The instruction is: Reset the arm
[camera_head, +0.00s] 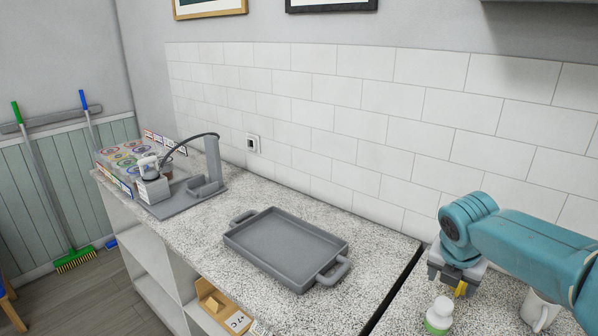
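A teal arm comes in from the right edge, so it is my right arm. Its rounded wrist joint is above the right part of the counter. My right gripper (457,278) hangs below that joint, dark grey with a small yellow part. Its fingers are mostly hidden by the wrist and the viewing angle, so I cannot tell whether they are open or holding something. My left arm and gripper are not in view.
A white bottle with a green base (439,316) and a white mug (538,311) stand near my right gripper. A grey handled tray (284,251) lies empty mid-counter. A grey device with a black cable (200,187) and lidded containers (124,157) stand at the far left.

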